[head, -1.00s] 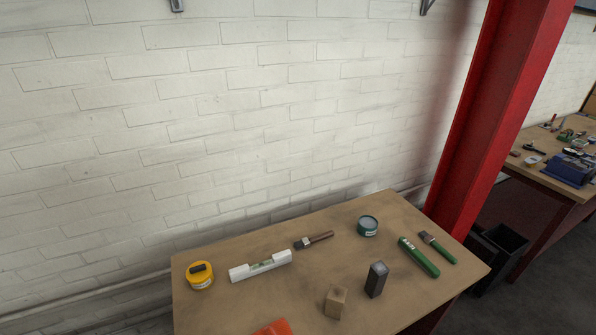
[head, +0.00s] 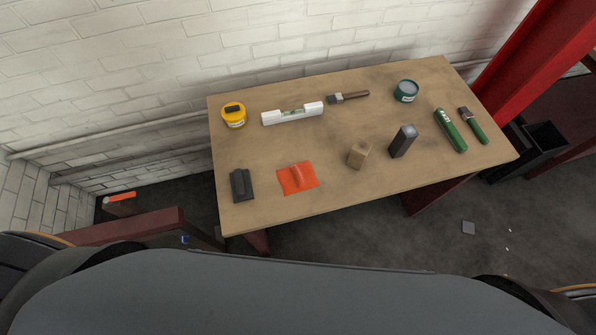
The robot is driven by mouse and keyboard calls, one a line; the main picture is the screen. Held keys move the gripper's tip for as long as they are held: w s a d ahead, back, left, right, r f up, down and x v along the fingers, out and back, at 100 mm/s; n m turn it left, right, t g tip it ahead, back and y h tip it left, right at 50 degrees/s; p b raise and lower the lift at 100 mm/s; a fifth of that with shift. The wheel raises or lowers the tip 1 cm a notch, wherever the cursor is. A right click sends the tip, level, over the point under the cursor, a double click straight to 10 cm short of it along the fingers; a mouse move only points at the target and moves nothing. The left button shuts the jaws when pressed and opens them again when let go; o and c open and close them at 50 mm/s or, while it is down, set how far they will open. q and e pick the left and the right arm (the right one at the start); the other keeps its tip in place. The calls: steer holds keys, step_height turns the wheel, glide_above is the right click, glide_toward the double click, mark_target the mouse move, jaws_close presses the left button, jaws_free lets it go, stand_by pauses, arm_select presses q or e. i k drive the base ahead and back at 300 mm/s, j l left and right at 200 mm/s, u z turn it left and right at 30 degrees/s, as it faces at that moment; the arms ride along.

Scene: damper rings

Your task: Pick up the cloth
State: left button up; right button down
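An orange, flat, roughly square piece with a raised ridge across its middle (head: 297,178) lies near the front edge of the wooden table (head: 330,135), left of centre. It looks like the cloth, but the ridge could also be a handle; I cannot tell for sure. It lies apart from the things around it and nothing covers it. Neither of my grippers is in view.
A black block-like tool (head: 242,185) lies left of the orange piece, and a wooden block (head: 359,154) and a dark upright block (head: 403,141) stand to its right. A yellow tin (head: 234,115), white level (head: 292,113), brush (head: 348,97), green tin (head: 406,91) and green tool (head: 450,131) lie farther away.

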mark_target(299, 177)
steer(key=u, duration=2.2)
steer(key=l+z, duration=0.15)
steer(key=z, duration=1.9)
steer(key=k+l+z, duration=0.25)
steer(key=k, duration=0.25)
steer(key=k+l+z, duration=0.3)
steer(key=k+l, duration=0.2)
